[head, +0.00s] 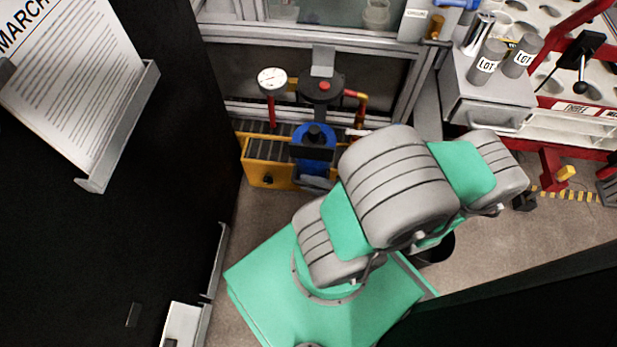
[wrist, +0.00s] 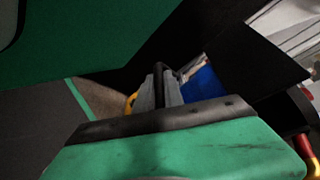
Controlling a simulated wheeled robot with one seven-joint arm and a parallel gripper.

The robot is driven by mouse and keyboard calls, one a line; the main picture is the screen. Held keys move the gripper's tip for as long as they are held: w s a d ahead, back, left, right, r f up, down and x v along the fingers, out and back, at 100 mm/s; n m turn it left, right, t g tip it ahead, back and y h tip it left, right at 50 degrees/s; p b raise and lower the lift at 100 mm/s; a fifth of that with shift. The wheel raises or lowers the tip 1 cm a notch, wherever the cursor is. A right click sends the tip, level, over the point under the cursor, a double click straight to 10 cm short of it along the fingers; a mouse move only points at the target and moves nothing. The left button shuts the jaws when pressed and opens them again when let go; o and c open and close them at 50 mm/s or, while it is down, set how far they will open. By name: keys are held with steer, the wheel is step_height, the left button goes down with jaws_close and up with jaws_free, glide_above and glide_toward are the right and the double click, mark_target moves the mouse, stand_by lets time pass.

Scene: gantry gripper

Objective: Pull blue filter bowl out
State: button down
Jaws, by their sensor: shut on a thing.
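The blue filter bowl (head: 315,162) is upright below and in front of the dark filter head (head: 322,88) in the head view. A dark knob tops it and a dark bar crosses its front. In the wrist view, part of the blue bowl (wrist: 203,88) shows just right of my gripper (wrist: 162,76). The grey fingers are close together on a thin dark part beside the blue surface, which looks like the bowl's handle. My arm hides much of the contact in the head view, and the bowl's underside is hidden.
A round gauge (head: 272,79) and red pipes flank the filter head. A yellow tray (head: 262,172) with a grate is beneath the bowl. A dark panel (head: 190,150) closes in the left side. A grey cabinet (head: 487,95) with LOT-labelled cylinders stands at right.

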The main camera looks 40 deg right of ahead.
steer(key=shift+d+f, duration=0.1)
steer(key=c, duration=1.5)
jaws_free()
steer(key=shift+o, duration=0.2)
steer(key=p+v, duration=0.2)
steer(key=v, duration=0.5)
steer(key=shift+s, duration=0.4)
steer(key=shift+d, duration=0.1)
